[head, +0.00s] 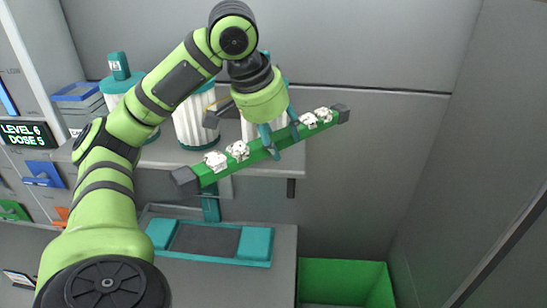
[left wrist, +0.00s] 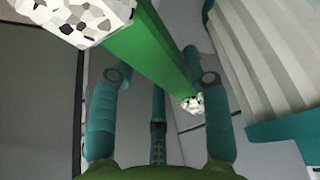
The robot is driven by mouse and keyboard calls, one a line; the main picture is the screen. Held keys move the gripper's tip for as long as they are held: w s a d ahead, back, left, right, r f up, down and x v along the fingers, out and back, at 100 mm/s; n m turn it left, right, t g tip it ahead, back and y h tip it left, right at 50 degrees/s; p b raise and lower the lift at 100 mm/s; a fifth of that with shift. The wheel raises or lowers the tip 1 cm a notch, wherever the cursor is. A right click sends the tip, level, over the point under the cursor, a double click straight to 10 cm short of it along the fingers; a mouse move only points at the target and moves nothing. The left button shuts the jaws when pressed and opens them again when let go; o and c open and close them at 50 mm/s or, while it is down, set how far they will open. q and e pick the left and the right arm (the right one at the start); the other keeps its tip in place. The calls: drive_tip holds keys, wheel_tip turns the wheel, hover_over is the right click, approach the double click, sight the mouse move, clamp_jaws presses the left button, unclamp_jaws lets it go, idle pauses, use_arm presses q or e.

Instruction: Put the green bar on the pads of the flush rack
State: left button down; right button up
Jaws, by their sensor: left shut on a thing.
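The green bar (head: 265,150) has dark end blocks and several white speckled pieces on top. It hangs in the air, slanting up to the right in the head view. My left gripper (head: 281,142) is shut on the bar near its middle. In the left wrist view the bar (left wrist: 150,45) runs between the teal fingers (left wrist: 155,95). The flush rack (head: 207,260) is low in the head view, in front of the counter. It has a left teal pad (head: 164,233) and a right teal pad (head: 255,243), both bare. The bar is apart from the pads. My right gripper is out of view.
A grey counter (head: 265,171) behind the rack carries white ribbed containers (head: 195,122) with teal rims, partly behind my arm. A green bin (head: 345,280) stands right of the rack. A panel with a lit display (head: 28,135) and coloured brackets is at the left.

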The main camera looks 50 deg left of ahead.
sight(275, 168)
use_arm(q)
drive_tip(key=shift+w+a+f, duration=0.3)
drive_tip(key=shift+a+f, duration=0.15)
drive_tip(key=shift+a, duration=0.35)
drive_tip(key=shift+a+f, duration=0.1)
drive_tip(key=shift+f, duration=1.9)
drive_tip(key=shift+f, duration=0.2)
drive_tip(key=c, duration=0.6)
unclamp_jaws()
